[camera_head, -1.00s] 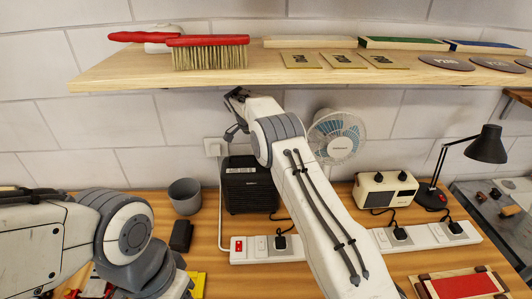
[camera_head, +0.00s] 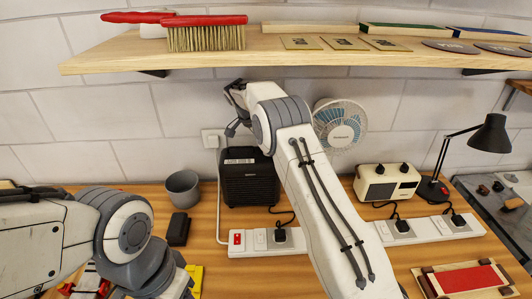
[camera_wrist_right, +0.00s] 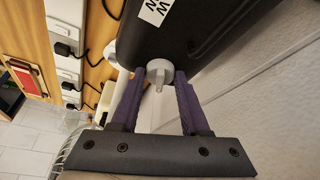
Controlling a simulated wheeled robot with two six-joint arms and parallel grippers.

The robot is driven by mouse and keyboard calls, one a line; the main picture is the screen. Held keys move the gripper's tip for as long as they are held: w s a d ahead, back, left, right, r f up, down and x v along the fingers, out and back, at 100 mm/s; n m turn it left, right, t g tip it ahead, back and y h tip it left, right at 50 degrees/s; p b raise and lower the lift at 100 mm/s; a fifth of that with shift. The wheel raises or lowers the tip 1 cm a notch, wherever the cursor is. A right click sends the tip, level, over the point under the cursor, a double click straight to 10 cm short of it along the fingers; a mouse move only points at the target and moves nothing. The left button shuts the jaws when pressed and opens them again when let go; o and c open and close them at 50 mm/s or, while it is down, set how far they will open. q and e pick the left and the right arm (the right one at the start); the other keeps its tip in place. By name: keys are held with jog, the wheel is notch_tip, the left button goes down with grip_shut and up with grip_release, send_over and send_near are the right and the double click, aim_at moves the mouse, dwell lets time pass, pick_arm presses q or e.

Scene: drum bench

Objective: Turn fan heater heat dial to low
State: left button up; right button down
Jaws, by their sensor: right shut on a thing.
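The fan heater (camera_head: 250,188) is a black box with a ribbed front, standing on the bench against the wall. In the right wrist view its dark body (camera_wrist_right: 205,28) fills the upper middle. Its heat dial (camera_wrist_right: 159,73) is a small pale grey knob with a narrow pointer. My right gripper (camera_wrist_right: 160,82) is shut on the dial, with a purple finger at each side. In the head view my right arm covers the heater's right side, and the dial cannot be made out. The dial's markings are not readable. My left arm comes in at lower left; its fingers are out of view.
A grey cup (camera_head: 183,188) and a black block (camera_head: 178,229) stand left of the heater. A white power strip (camera_head: 285,240) lies in front. A fan (camera_head: 340,125), cream device (camera_head: 386,184) and black lamp (camera_head: 490,138) stand right. A wooden shelf (camera_head: 300,62) hangs above.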

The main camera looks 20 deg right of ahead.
jog(key=shift+f, duration=0.1)
pick_arm(q)
jog(key=shift+f, duration=0.6)
pick_arm(e)
jog(key=shift+n, duration=0.4)
jog(key=shift+c, duration=1.9)
grip_release()
jog(key=b+v, duration=0.2)
jog(key=v, duration=0.4)
jog(key=shift+a+r, duration=0.2)
jog(key=shift+r, duration=0.15)
pick_arm(q)
jog(key=shift+f, duration=0.95)
pick_arm(e)
jog(key=shift+s+a+r, duration=0.15)
jog(key=shift+r, duration=0.3)
